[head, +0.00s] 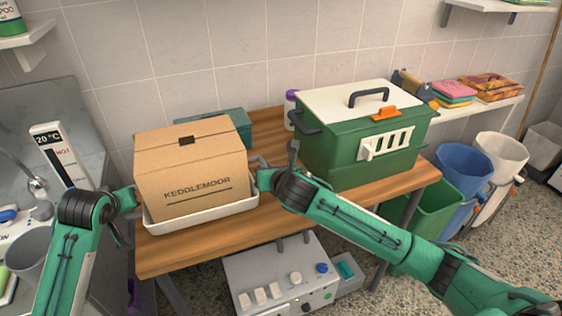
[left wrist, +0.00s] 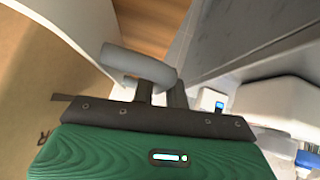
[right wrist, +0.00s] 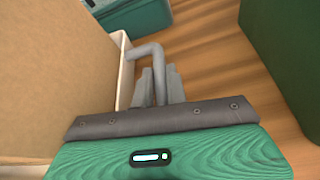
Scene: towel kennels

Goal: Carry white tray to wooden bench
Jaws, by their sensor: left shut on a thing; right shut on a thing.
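The white tray (head: 203,216) is on or just above the wooden bench (head: 290,221) at its left part; I cannot tell if it touches. A cardboard box (head: 190,172) marked KEDDLEMOOR stands in the tray. My left gripper (head: 132,200) is at the tray's left end, shut on its grey handle, which shows in the left wrist view (left wrist: 140,66). My right gripper (head: 262,178) is at the right end, shut on the other grey handle, seen in the right wrist view (right wrist: 150,54). The box hides most of the tray's inside.
A green carrier with a white lid (head: 350,104) stands on the bench right of the tray. A teal box (head: 231,124) is behind the cardboard box. A sink (head: 30,150) lies left. Green (head: 428,212) and blue (head: 461,172) bins stand right. A grey machine (head: 270,278) sits below the bench's front.

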